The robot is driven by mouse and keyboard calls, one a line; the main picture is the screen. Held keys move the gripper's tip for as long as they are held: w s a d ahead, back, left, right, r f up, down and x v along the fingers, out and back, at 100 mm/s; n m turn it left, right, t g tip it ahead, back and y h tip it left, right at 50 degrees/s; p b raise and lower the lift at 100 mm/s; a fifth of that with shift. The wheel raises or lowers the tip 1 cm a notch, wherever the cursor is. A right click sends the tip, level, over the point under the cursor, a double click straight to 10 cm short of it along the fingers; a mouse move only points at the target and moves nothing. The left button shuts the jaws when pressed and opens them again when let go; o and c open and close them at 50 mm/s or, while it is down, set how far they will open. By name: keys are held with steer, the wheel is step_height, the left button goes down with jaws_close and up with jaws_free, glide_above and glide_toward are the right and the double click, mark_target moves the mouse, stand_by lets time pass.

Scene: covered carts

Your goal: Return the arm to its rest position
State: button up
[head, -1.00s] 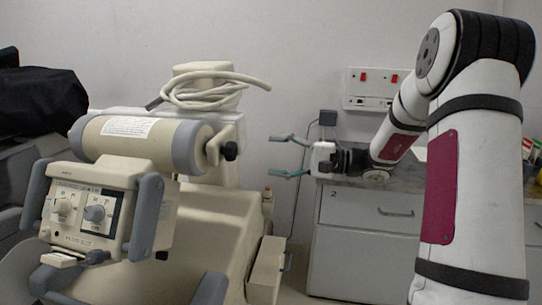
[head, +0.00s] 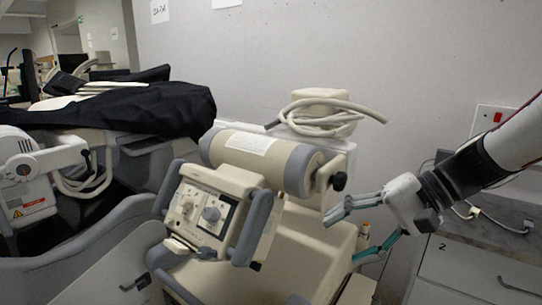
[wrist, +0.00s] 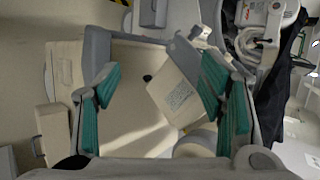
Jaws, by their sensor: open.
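My gripper (head: 355,232) is open and empty in the head view, its teal-padded fingers spread and pointing left. It is in front of the right side of the beige medical machine (head: 318,250). In the wrist view, the open fingers (wrist: 160,100) frame the machine's beige body (wrist: 125,105), with nothing between the pads. My arm comes in from the right edge of the head view, and most of it is outside the picture.
A coiled cable (head: 325,118) lies on top of the machine. A black cover (head: 150,112) drapes a cart at left. A grey cabinet (head: 465,270) stands at lower right, under my arm.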

steer(key=s+d+n+t+h, duration=0.1)
steer(key=s+d+n+h, duration=0.1)
steer(key=s+h, duration=0.3)
steer(key=s+d+r+n+t+h+p, duration=0.1)
steer(key=s+h, duration=0.4)
steer(key=s, duration=0.8)
steer(key=shift+d+r+n, duration=0.2)
steer(key=shift+d+n, duration=0.5)
steer(key=shift+d, duration=0.5)
